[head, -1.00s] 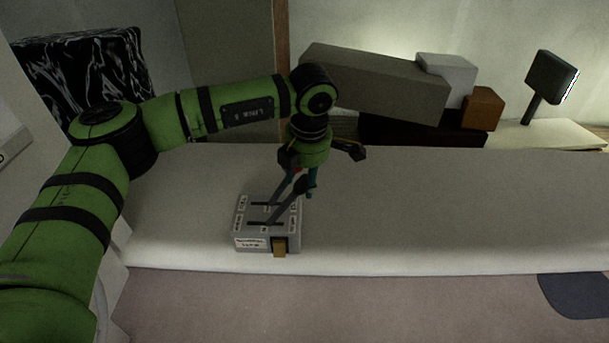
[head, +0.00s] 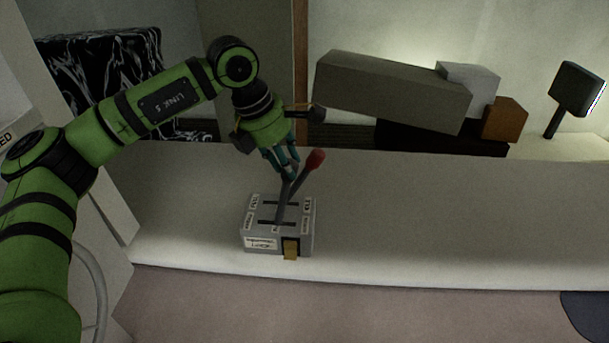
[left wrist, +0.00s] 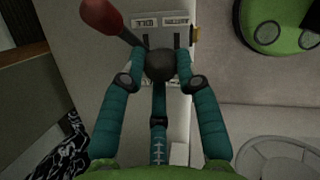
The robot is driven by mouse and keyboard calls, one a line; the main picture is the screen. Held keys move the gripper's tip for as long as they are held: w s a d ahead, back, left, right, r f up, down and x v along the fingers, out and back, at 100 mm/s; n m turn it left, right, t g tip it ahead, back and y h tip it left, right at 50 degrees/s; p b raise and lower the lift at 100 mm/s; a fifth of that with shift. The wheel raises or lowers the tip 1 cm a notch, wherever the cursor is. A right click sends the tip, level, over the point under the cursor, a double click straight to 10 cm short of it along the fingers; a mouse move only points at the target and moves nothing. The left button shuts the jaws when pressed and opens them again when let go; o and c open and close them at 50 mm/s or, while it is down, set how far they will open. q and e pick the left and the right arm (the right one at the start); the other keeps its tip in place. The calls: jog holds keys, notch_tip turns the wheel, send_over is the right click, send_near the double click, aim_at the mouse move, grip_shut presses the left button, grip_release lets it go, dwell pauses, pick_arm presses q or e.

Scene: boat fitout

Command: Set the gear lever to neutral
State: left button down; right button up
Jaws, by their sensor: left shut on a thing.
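A grey control box (head: 254,243) with two slots and small white labels sits on the white bench. One lever ends in a red knob (head: 316,160) and leans right. The red knob also shows in the left wrist view (left wrist: 100,14). The other lever ends in a dark round knob (left wrist: 160,64) and stands closer to upright. My left gripper (head: 287,168) is above the box, its teal fingers shut around the dark knob. In the head view the fingers hide that knob. The labels are too small to read surely. My right gripper is out of view.
A brass-coloured tab (head: 290,249) is on the box's front. The white bench (head: 430,220) is clear to the right. Behind it are a long grey block (head: 390,90), an orange-brown block (head: 504,119) and a dark screen on a stand (head: 577,88).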

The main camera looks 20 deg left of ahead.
pick_arm(q)
jog(key=shift+s+a+f+h+b, duration=0.1)
jog(key=shift+s+a+h+b, duration=0.2)
jog(key=shift+a, duration=0.3)
jog(key=shift+s+a+f+h+b, duration=0.1)
jog(key=shift+s+a+h+b, duration=0.1)
jog(key=shift+a+h+b, duration=0.25)
jog(key=shift+s+a+f+h+b, duration=0.1)
jog(key=shift+s+a+h+b, duration=0.2)
jog(key=shift+a, duration=0.4)
jog(key=c, duration=1)
grip_release()
jog(key=shift+w+r+t, duration=0.1)
jog(key=shift+r+t, duration=0.1)
jog(key=shift+t, duration=0.1)
jog(key=v, duration=1.2)
